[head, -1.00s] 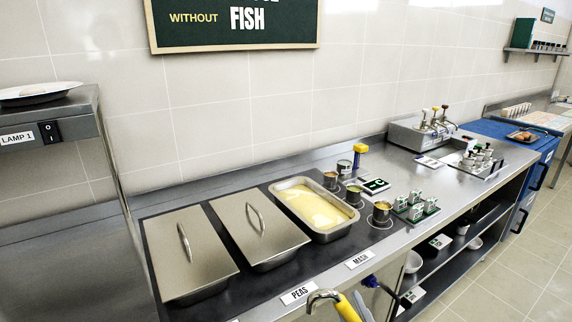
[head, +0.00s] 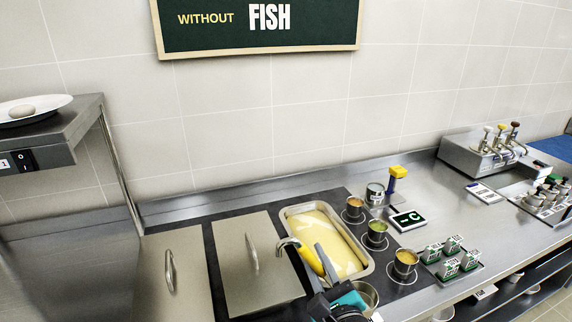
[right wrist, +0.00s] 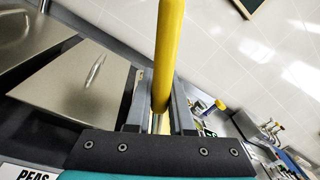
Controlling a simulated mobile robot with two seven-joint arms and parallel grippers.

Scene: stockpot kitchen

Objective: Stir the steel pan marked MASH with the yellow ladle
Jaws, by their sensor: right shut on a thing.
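The open steel pan (head: 364,273) holds pale yellow mash (head: 325,236). No MASH label is visible on it now. My right gripper (head: 322,268) is shut on the yellow ladle handle (head: 309,259), over the pan's front left part. The ladle's steel hook end points up and left. The right wrist view shows the yellow handle (right wrist: 168,50) standing between the fingers of my gripper (right wrist: 158,98). A round steel rim right of the gripper may be the ladle's bowl; its link to the handle is hidden. My left gripper is not in view.
Two lidded pans (head: 252,262) (head: 172,270) stand left of the open pan. A lamp shelf (head: 60,130) juts in at the left.

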